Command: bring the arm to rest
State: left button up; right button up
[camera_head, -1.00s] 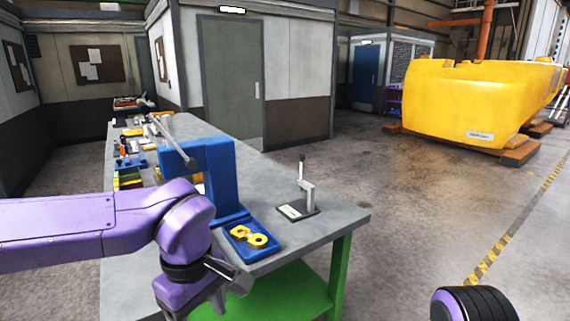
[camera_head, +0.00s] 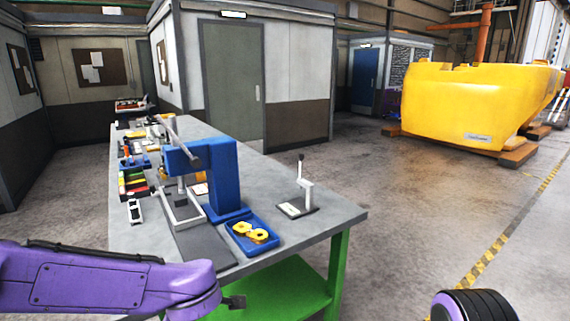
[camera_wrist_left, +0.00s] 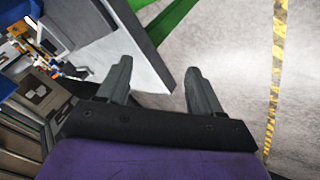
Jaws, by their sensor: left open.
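My left arm is purple and comes in low from the left in the head view, in front of the workbench (camera_head: 290,232). Behind the fingers lie the bench edge and the concrete floor. A purple and black rounded part of my own body shows at the lower right of the head view. My right gripper is not in view.
A blue press (camera_head: 215,175) stands on the bench beside a blue tray (camera_head: 265,248) holding yellow parts. A small lever stand (camera_head: 298,207) is near the bench corner. The floor between is clear.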

pick_arm(q)
notch_tip(320, 180, down, 12)
jog(key=s+a+m+t, duration=0.1)
jog(key=a+m+t, duration=0.1)
jog(key=a, duration=0.1)
jog(key=s+a+f+m+g, duration=0.2)
jog(key=s+a+f+m, duration=0.1)
jog(key=s+f, duration=0.7)
jog(key=s+a+f+m+g+h, duration=0.1)
jog(key=s+f+m, duration=0.4)
jog(key=s+f, duration=0.5)
jog(key=s+a+g, duration=0.1)
jog(key=s+a, duration=0.1)
jog(key=s, duration=0.3)
jog(key=shift+s+a+g, duration=0.3)
jog(key=shift+a, duration=0.1)
